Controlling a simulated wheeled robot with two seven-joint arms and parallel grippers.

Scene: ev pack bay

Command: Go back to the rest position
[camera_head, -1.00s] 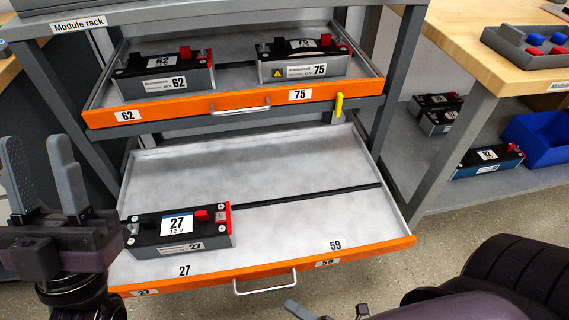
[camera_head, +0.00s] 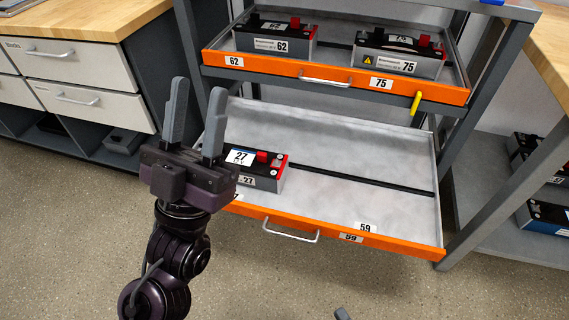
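My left gripper (camera_head: 198,96) stands upright in front of the rack's lower drawer, its two grey fingers apart with nothing between them. It hides part of module 27 (camera_head: 268,177), a black module with a red end sitting at the left of the lower drawer (camera_head: 345,215). I cannot judge the exact gap between gripper and drawer.
The upper drawer (camera_head: 330,78) holds modules 62 (camera_head: 273,40) and 75 (camera_head: 397,55). Both drawers are pulled out. Slot 59 in the lower drawer is bare. A wood-topped cabinet (camera_head: 75,85) stands at left. Open floor (camera_head: 70,230) lies in front.

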